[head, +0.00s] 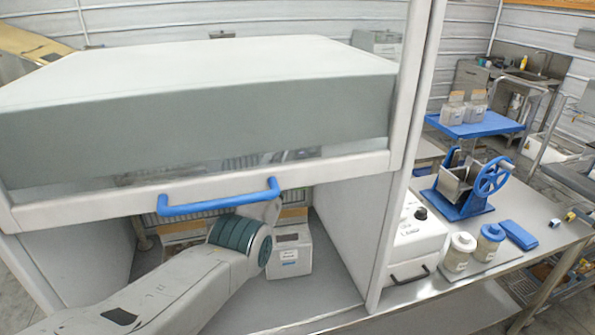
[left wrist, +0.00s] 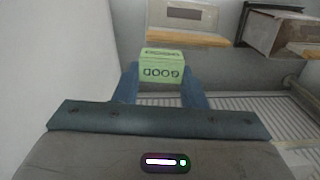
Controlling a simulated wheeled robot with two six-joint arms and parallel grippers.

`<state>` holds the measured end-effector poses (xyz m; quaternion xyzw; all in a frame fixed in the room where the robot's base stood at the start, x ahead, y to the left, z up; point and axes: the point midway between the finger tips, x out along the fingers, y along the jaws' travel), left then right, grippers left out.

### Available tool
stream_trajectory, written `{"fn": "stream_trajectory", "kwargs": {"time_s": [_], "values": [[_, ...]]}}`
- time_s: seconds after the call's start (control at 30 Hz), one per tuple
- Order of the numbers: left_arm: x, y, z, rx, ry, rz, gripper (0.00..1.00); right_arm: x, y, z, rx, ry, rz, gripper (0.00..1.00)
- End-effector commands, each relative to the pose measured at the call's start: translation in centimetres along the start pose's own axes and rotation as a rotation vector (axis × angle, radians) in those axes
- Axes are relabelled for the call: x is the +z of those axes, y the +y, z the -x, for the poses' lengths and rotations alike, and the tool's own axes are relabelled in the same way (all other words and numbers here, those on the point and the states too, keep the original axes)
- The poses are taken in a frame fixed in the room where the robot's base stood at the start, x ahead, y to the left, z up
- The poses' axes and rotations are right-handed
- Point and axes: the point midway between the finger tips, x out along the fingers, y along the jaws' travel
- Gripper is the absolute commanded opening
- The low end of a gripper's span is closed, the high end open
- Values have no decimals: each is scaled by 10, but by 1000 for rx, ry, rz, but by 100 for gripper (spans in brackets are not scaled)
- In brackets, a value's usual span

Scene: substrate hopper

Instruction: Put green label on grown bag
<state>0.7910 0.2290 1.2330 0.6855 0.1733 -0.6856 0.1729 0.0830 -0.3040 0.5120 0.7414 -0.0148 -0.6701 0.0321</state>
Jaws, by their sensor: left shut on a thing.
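A small green label block (left wrist: 162,66) with dark lettering that reads upside down as "GOOD" is in the left wrist view. My left gripper (left wrist: 161,82) is shut on it, one blue finger at each side. In the head view my left arm reaches in under the raised hood sash, and the gripper and label are hidden. A pale, box-shaped bag (head: 291,255) with a brown top and a dark panel stands inside the hood. Another pale bag with a brown top (head: 184,229) is partly hidden by my arm. In the wrist view a pale bag (left wrist: 185,18) is beyond the label, apart from it.
The sash's blue handle (head: 220,196) hangs close above my arm. The hood's right wall post (head: 400,180) borders the space. Outside stand a white machine (head: 416,238), two jars (head: 474,248) and a blue hand-cranked press (head: 470,185). The hood floor (head: 325,280) at right is clear.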

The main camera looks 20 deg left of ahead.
Motion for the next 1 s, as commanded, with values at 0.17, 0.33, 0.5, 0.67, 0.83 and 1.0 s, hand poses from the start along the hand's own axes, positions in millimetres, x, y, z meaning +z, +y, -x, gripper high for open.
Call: {"fn": "stream_trajectory", "kwargs": {"time_s": [0.17, 0.33, 0.5, 0.67, 0.83, 1.0], "values": [[0, 0, -12, 0, 0, 1, 16, 5, 11, 0, 11, -6, 5, 0], [0, -1, -28, -1, -1, 1, 16, 5, 14, 0, 15, -5, 7, 0], [0, 0, -43, -1, -1, 1, 16, 2, 14, 0, 14, -3, 6, 0], [0, -1, -58, -1, -2, 1, 16, 2, 9, 0, 10, -1, 4, 0], [0, 0, -72, -1, 0, 1, 16, 1, 2, 0, 2, -1, 1, 0], [0, 0, -82, 0, 0, 1, 16, 1, 1, 0, 1, -1, 0, 0]]}}
